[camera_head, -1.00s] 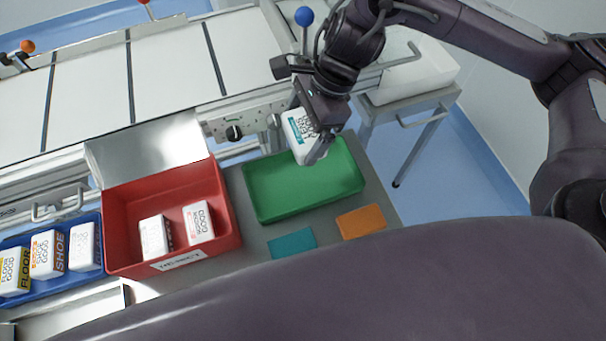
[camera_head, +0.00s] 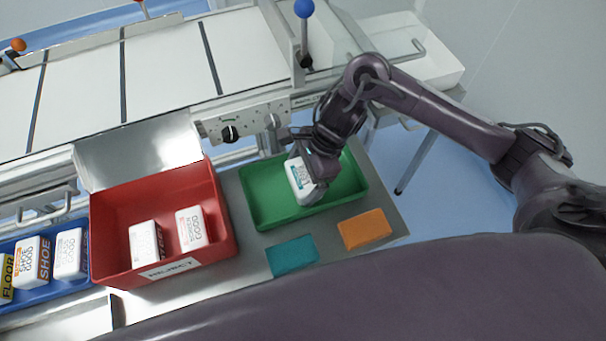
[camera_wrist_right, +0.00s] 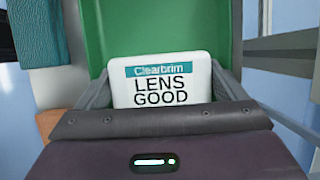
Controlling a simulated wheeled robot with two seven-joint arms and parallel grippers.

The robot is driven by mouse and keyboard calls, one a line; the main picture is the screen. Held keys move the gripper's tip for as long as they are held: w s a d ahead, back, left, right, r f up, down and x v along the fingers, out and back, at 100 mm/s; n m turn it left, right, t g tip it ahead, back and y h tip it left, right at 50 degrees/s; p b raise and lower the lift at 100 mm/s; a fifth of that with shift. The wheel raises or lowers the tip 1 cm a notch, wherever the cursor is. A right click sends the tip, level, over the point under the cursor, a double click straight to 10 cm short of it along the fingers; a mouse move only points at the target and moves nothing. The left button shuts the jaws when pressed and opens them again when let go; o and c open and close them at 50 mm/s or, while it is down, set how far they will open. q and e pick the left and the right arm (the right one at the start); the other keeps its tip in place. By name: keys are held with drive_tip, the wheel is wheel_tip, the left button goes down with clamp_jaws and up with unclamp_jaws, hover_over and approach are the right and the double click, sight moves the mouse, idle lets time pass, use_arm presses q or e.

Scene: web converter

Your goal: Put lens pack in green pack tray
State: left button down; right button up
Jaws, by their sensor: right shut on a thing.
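The lens pack (camera_head: 299,180) is white with a teal band; in the right wrist view the pack (camera_wrist_right: 162,82) reads "Clearbrim LENS GOOD". My right gripper (camera_head: 312,190) is shut on it, with one finger at each side in the wrist view. The green pack tray (camera_head: 262,203) lies on the grey table, and the pack is over or inside its middle. I cannot tell whether the pack touches the tray floor. The green tray (camera_wrist_right: 120,30) fills the background of the wrist view. My left gripper is not in view.
A red reject bin (camera_head: 120,212) with two white packs stands left of the tray. A blue tray (camera_head: 50,281) with several packs is at far left. A teal block (camera_head: 292,256) and an orange block (camera_head: 364,229) lie in front of the green tray. The conveyor (camera_head: 165,70) is behind.

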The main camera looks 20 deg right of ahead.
sight(303, 174)
drive_tip(key=o, duration=0.8)
drive_tip(key=shift+c, duration=0.2)
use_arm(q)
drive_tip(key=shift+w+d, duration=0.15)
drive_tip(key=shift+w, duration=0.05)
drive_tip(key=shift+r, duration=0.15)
use_arm(e)
drive_tip(key=shift+r, duration=0.1)
drive_tip(key=p+v, duration=0.1)
drive_tip(key=v, duration=0.5)
drive_tip(key=shift+d+r, duration=0.1)
drive_tip(key=shift+r, duration=0.05)
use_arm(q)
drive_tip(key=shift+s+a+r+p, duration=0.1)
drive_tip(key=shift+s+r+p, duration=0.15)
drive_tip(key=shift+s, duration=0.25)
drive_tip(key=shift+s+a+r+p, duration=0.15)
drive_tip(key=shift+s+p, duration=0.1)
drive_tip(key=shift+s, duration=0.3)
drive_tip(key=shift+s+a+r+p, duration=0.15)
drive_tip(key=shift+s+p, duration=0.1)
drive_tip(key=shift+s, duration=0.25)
use_arm(e)
drive_tip(key=shift+v, duration=2.8)
